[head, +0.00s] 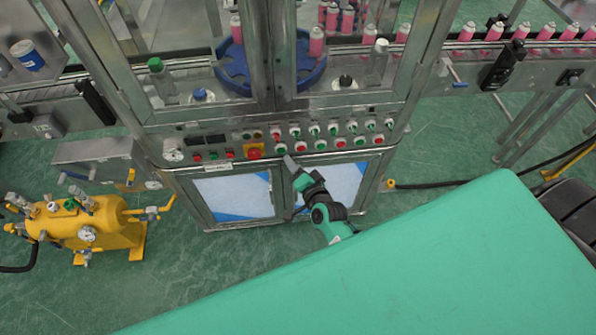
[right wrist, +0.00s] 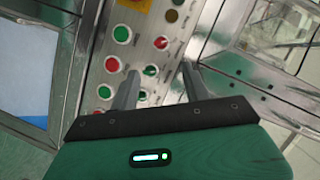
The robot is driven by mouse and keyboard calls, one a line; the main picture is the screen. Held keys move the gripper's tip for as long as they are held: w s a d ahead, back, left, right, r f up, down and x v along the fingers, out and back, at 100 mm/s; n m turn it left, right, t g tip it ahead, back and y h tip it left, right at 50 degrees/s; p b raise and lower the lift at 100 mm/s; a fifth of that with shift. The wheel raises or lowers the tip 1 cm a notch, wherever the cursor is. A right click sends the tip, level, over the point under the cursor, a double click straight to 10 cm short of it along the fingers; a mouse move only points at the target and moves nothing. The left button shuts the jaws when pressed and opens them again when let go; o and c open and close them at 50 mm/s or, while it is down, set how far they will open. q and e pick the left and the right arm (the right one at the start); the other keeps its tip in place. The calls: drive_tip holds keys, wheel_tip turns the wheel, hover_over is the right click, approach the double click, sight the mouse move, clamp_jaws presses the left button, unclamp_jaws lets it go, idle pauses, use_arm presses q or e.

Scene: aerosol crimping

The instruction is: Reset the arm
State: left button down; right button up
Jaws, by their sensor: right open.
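My right gripper (head: 290,163) is in front of the lower edge of the control panel (head: 225,143) of the crimping machine, in the middle of the head view. In the right wrist view the right gripper (right wrist: 160,75) has its two fingers apart, with nothing held between them. Red and green buttons of the panel (right wrist: 103,90) show behind and between the fingers. I cannot tell whether a fingertip touches the panel. My left gripper is in neither view.
A yellow tank (head: 95,228) with gauges stands on the green floor at the left. Pink cans (head: 493,32) stand on the conveyor at the upper right. A blue round carrier (head: 236,72) sits behind the machine's frame. White lower doors (head: 233,196) are below the panel.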

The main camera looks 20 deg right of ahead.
drive_tip(key=shift+s+r, duration=0.15)
drive_tip(key=shift+s, duration=0.55)
drive_tip(key=s+a+f+n+g+b, duration=0.1)
drive_tip(key=s+f+n+g, duration=0.45)
drive_tip(key=f, duration=0.85)
drive_tip(key=s+a+f+n+g, duration=0.1)
drive_tip(key=s+f+g, duration=0.1)
drive_tip(key=s+f, duration=0.95)
drive_tip(key=s+d+f+n+g, duration=0.3)
drive_tip(key=s+d+f, duration=0.1)
drive_tip(key=s+f, duration=0.6)
drive_tip(key=s+d+f+n+g+h, duration=0.1)
drive_tip(key=s+d+f+n+g, duration=0.3)
drive_tip(key=s+f, duration=0.6)
drive_tip(key=s, duration=0.7)
drive_tip(key=shift+b, duration=0.4)
drive_tip(key=shift+s+f, duration=0.1)
